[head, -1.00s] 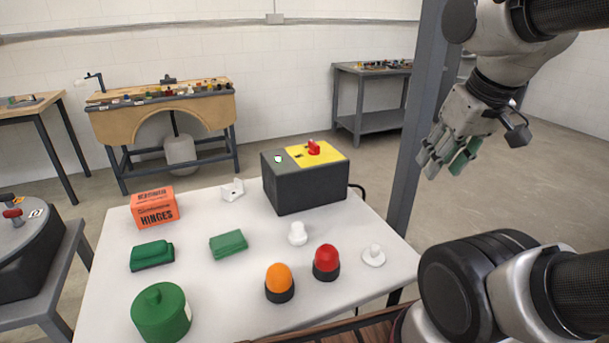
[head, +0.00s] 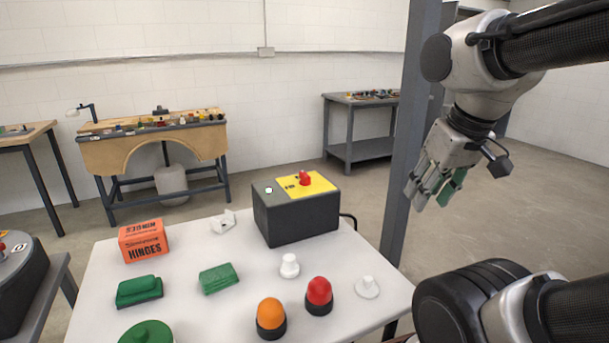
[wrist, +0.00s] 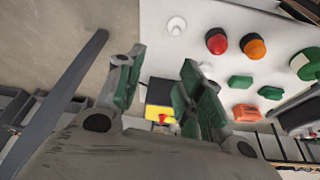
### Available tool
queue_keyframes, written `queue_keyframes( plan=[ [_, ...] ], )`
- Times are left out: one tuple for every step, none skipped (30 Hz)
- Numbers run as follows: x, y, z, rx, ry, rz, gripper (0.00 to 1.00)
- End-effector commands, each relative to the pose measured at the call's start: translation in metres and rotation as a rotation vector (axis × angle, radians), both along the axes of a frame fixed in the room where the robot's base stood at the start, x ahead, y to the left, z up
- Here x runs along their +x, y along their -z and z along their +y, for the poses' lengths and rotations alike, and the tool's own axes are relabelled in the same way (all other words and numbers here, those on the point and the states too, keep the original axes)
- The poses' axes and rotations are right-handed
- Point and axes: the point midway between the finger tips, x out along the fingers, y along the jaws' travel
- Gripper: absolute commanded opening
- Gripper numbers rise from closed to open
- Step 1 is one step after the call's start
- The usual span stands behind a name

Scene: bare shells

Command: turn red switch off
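The red switch (head: 305,178) stands on a yellow plate (head: 318,186) on top of a dark grey box (head: 294,222) at the back right of the white table. A small pale round light or button (head: 269,190) is on the box top, left of the plate. My gripper (head: 432,196) is in the air to the right of the box, apart from it. In the wrist view its green-padded fingers (wrist: 158,82) are spread with nothing between them in grasp; the red switch (wrist: 162,118) shows beyond the gap.
On the white table (head: 205,325) stand an orange hinges box (head: 143,241), green blocks (head: 139,290), an orange dome lamp (head: 270,318), a red dome lamp (head: 319,296) and small white parts (head: 289,266). A grey post (head: 408,150) rises beside the table's right edge, near my gripper.

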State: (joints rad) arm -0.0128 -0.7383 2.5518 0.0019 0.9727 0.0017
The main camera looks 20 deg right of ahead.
Motion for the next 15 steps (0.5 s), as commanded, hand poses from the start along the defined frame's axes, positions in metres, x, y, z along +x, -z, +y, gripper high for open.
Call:
queue_keyframes(
  plan=[
    [0.003,0.007,0.002,-0.001,-0.01,0.037,0.38],
    [0.005,0.012,0.003,-0.002,-0.017,0.061,0.38],
    [0.012,0.017,0.006,-0.003,-0.027,0.095,0.38],
    [0.018,0.02,0.008,-0.004,-0.037,0.122,0.38],
    [0.026,0.022,0.011,-0.006,-0.046,0.147,0.38],
    [0.039,0.026,0.014,-0.009,-0.06,0.179,0.38],
    [0.051,0.027,0.018,-0.011,-0.071,0.197,0.38],
    [0.064,0.03,0.021,-0.014,-0.08,0.214,0.38],
    [0.082,0.033,0.026,-0.017,-0.091,0.229,0.38],
    [0.097,0.035,0.03,-0.02,-0.101,0.237,0.38],
    [0.112,0.039,0.035,-0.022,-0.109,0.245,0.38],
    [0.134,0.044,0.041,-0.024,-0.119,0.25,0.38],
    [0.151,0.048,0.046,-0.026,-0.127,0.251,0.38],
    [0.168,0.053,0.052,-0.028,-0.134,0.251,0.38],
    [0.191,0.06,0.059,-0.03,-0.143,0.248,0.38]
  ],
)
